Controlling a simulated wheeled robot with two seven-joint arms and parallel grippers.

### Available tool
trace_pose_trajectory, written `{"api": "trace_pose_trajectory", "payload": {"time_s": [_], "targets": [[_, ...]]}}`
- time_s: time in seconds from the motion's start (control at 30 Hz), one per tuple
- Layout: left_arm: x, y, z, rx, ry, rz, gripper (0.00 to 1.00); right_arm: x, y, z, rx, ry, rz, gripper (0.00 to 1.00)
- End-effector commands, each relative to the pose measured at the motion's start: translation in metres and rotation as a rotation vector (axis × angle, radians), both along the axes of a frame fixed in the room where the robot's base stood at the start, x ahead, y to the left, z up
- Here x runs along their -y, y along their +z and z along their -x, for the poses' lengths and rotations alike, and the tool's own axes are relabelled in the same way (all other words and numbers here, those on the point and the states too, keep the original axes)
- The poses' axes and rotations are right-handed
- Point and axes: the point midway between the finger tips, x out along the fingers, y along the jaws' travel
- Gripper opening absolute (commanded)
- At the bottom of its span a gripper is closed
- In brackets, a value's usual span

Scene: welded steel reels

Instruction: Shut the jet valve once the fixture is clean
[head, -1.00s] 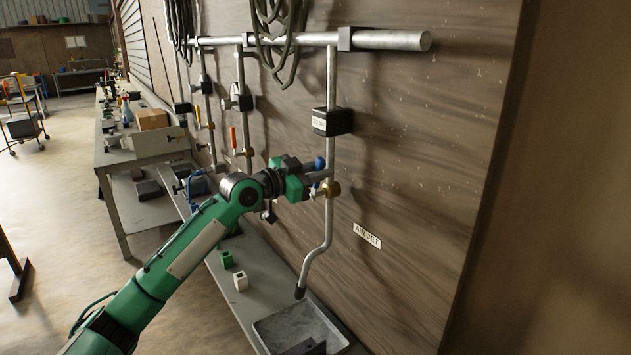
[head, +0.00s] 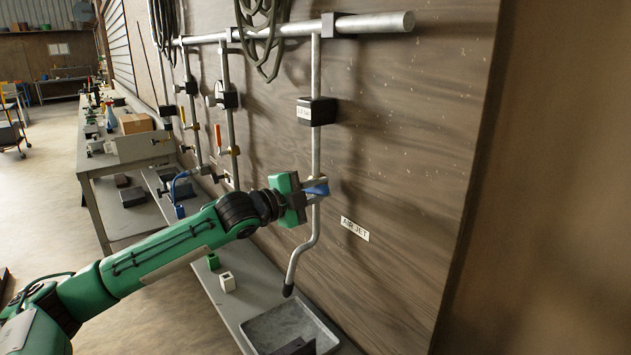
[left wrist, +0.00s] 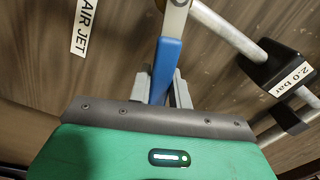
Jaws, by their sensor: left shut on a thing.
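The blue lever of the jet valve (head: 318,188) is on the vertical air-jet pipe (head: 316,150), beside the AIR JET label (head: 355,229). My left gripper (head: 314,190) is shut on this lever. In the left wrist view, the blue lever (left wrist: 167,62) lies between the grey fingers (left wrist: 160,88) and stands at an angle to the pipe (left wrist: 226,30). The valve body is mostly hidden by my gripper in the head view. Below the nozzle (head: 288,290), a grey tray (head: 265,322) holds a dark block (head: 296,347), partly cut off; its cleanliness cannot be told. My right gripper is out of view.
A black box (head: 317,111), labelled 2.0 bar in the left wrist view (left wrist: 275,65), sits higher on the pipe. A green block (head: 213,261) and a white block (head: 227,282) lie on the low bench (head: 225,305).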

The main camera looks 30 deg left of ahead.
Motion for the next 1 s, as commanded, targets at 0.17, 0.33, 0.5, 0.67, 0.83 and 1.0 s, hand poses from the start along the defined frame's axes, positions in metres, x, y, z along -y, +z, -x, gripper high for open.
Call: {"api": "trace_pose_trajectory", "payload": {"time_s": [0.17, 0.33, 0.5, 0.67, 0.83, 1.0], "targets": [[0.003, -0.011, 0.001, 0.050, -0.001, -0.125, 0.00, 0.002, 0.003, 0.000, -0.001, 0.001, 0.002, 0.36], [0.004, -0.019, 0.002, 0.088, -0.001, -0.214, 0.00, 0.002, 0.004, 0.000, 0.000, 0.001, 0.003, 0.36], [0.004, -0.024, 0.002, 0.111, -0.002, -0.271, 0.00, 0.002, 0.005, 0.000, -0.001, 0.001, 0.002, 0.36], [0.004, -0.027, 0.002, 0.123, -0.001, -0.299, 0.00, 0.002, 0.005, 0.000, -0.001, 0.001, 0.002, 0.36], [0.004, -0.028, 0.002, 0.126, -0.002, -0.308, 0.00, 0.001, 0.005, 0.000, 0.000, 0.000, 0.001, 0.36], [0.004, -0.028, 0.002, 0.126, -0.001, -0.309, 0.00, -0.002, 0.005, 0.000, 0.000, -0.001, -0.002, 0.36]]}}
